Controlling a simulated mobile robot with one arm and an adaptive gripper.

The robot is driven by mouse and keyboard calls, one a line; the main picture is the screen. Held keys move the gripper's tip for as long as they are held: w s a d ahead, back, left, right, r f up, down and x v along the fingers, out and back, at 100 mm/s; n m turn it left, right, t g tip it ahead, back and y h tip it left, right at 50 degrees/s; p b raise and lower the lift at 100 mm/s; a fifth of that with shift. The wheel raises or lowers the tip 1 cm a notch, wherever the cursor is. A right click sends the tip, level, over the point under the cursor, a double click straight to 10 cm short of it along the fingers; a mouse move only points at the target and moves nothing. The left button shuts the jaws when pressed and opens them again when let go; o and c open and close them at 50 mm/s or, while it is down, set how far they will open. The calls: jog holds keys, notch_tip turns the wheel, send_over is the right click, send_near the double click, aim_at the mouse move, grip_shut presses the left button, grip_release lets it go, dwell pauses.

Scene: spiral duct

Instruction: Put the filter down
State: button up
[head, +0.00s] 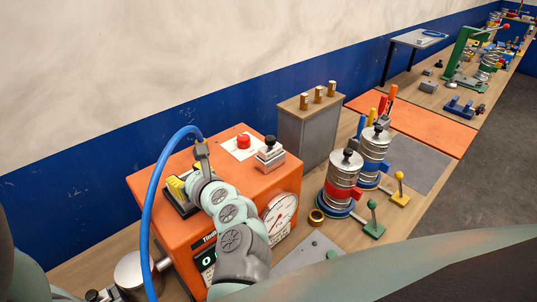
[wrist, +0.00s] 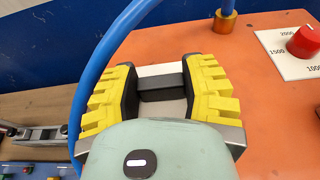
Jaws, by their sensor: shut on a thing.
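My gripper (head: 178,190) is at the left part of the orange machine's top (head: 218,158). In the wrist view its yellow-and-black fingers (wrist: 160,88) are shut on a dark grey block with a pale plate around it, which I take to be the filter (wrist: 160,81). The fingers cover its sides, and my wrist hides its near part. The orange top lies right under or just below it; I cannot tell if the filter touches it.
A blue hose (head: 150,210) arches beside my arm to a brass fitting (wrist: 225,20). Stacked metal discs (head: 342,180) stand to the right. The machine's front carries a gauge (head: 279,217).

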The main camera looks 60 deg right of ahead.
jog(key=shift+f, duration=0.15)
jog(key=o, duration=1.2)
jog(key=shift+r, duration=0.2)
jog(key=shift+s+b, duration=0.3)
jog(key=shift+s, duration=0.15)
jog(key=b+v, duration=0.4)
jog(key=v, duration=0.7)
jog(key=shift+s+a, duration=0.1)
jog(key=shift+a, duration=0.05)
